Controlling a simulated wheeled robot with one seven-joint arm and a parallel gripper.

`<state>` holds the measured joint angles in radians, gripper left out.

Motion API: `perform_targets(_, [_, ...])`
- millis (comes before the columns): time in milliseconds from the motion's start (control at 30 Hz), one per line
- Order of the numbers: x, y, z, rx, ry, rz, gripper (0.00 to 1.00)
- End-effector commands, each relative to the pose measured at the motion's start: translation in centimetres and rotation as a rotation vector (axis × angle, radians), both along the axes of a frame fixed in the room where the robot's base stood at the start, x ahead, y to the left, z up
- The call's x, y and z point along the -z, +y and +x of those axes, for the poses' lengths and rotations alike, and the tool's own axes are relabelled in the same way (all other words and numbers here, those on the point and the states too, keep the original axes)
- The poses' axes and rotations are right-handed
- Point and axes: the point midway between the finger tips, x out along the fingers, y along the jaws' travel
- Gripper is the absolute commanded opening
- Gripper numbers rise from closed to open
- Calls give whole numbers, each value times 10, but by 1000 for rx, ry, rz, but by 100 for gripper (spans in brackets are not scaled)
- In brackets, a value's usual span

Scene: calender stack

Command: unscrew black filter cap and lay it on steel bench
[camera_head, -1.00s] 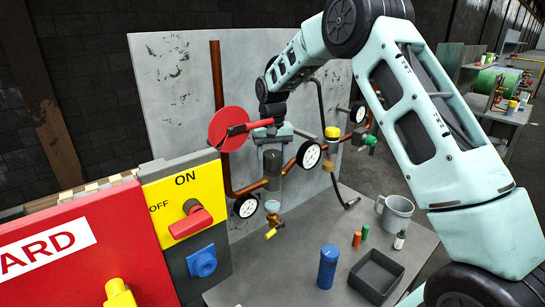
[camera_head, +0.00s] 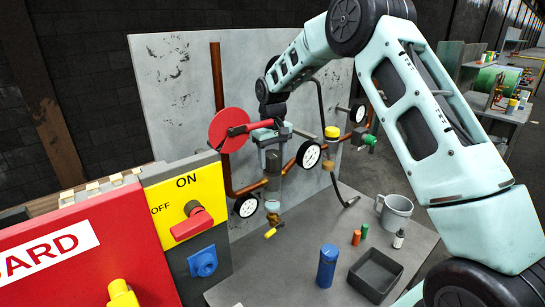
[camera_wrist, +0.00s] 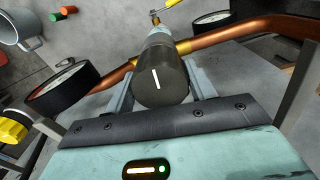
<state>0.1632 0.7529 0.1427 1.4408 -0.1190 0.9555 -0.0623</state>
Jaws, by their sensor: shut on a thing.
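The black filter cap (camera_wrist: 160,83) is a dark round cap with a white line on its top, seen from above in the wrist view. My gripper (camera_wrist: 160,88) has one finger on each side of it and is shut on it. Below the cap, the pale filter body (camera_wrist: 157,36) leads down to a brass valve. In the head view my gripper (camera_head: 272,142) is at the filter on the copper pipe, and its jaws hide most of the cap. I cannot tell whether the cap is loose. The steel bench (camera_head: 225,291) is below.
A grey mug (camera_head: 396,211), black tray (camera_head: 375,275), blue bottle (camera_head: 327,266) and small coloured cylinders stand on the bench. White gauges (camera_head: 309,154) and a red disc (camera_head: 229,131) are close to my gripper. Bare bench lies left of the bottle.

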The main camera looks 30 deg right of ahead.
Motion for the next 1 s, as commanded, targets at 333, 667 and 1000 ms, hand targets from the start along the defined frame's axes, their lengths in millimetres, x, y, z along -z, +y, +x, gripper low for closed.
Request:
perform_targets(333, [2, 0, -1, -74, 5, 1, 35])
perform_targets(667, [2, 0, -1, -263, 4, 0, 35])
perform_targets(1000, [1, 0, -1, -377, 5, 1, 35])
